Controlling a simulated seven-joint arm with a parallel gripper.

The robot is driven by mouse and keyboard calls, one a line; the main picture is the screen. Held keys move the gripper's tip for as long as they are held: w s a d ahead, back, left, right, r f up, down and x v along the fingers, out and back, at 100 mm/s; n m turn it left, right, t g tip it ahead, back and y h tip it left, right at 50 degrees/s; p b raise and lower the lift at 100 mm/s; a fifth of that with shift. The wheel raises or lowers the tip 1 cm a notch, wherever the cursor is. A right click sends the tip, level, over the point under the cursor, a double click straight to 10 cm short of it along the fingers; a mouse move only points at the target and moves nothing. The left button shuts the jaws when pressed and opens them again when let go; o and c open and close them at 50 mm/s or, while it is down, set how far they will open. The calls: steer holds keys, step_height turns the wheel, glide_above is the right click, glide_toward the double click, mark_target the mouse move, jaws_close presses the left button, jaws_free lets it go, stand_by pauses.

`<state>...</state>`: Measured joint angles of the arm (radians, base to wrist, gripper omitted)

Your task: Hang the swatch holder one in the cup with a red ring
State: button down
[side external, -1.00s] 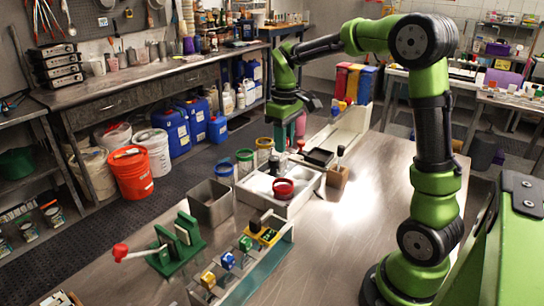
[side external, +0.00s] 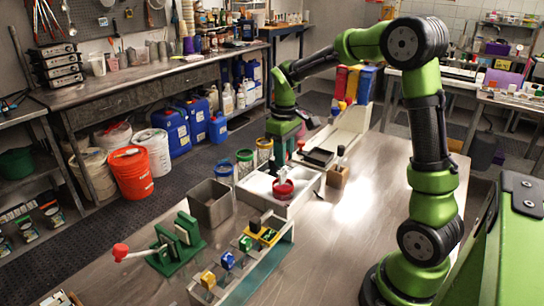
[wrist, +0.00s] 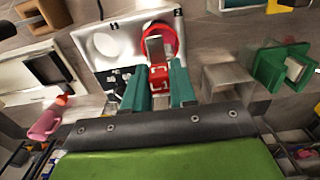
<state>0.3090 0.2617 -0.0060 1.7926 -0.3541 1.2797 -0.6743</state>
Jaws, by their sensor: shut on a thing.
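The cup with the red ring (side external: 284,190) stands in the white tray on the metal table. In the wrist view the red ring (wrist: 173,35) lies just beyond my fingertips. The plate overlaps the ring in that view. I cannot tell whether it is inside the cup or still above it. The holder's lower part is hard to make out in the side view.
The white tray (side external: 253,187) also has a round opening (wrist: 103,45). Cups with blue (side external: 223,167), green (side external: 245,156) and yellow (side external: 264,143) rings stand behind. A metal bin (side external: 210,205), a green rack (side external: 176,247) and a rack of coloured holders (side external: 240,262) stand nearer. The table's right front is clear.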

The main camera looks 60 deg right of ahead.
mark_target(283, 174)
steer(key=shift+f, duration=3.4)
steer(key=c, duration=0.8)
jaws_free()
step_height(283, 174, up, 17)
steer(key=shift+f, duration=0.1)
